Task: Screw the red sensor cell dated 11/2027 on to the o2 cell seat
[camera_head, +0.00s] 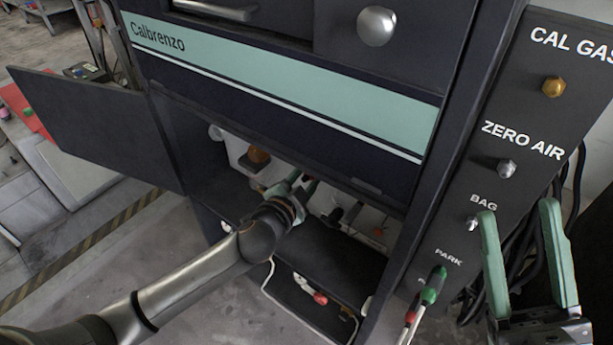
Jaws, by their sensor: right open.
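My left gripper (290,188) reaches into the open compartment of the dark Calbrenzo cabinet (400,185). Its green fingers are partly hidden by the wrist, and I cannot tell whether they hold anything. My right gripper (519,212) is open and empty at the lower right, in front of the port panel. I cannot make out a red sensor cell with a date, nor the o2 cell seat. Inside the compartment are an amber round part (259,156), a white part (239,148) and a small red-orange spot (378,232), all too small to name.
An open door (95,125) swings out left. The port panel (535,110) has a brass CAL GAS fitting (553,87), a ZERO AIR fitting (506,168), and a green-and-red connector (434,285) near PARK. A red-tipped part (320,298) shows in the lower opening. Black cables hang behind the panel.

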